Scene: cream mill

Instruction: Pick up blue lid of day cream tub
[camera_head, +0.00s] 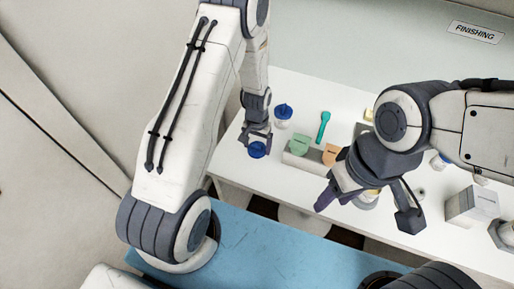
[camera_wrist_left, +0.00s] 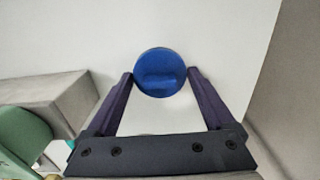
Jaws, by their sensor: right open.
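A round blue lid (camera_head: 257,149) is at the front left of the white table, directly below my left gripper (camera_head: 257,137). In the left wrist view the blue lid (camera_wrist_left: 160,72) lies between the two fingertips of my left gripper (camera_wrist_left: 160,75), one at each side edge. I cannot tell whether the fingers press on it or stand just clear. A white tub with a blue lid (camera_head: 284,112) stands behind it on the table. My right gripper (camera_head: 333,190) is open at the right, over the table's front part; its arm hides some things there.
A light box (camera_head: 303,158) with a green item (camera_head: 299,144) and an orange item (camera_head: 331,154) stands right of the lid. A teal spatula (camera_head: 324,126) lies behind. A grey box (camera_head: 470,207) stands far right. The table's front edge is close to the lid.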

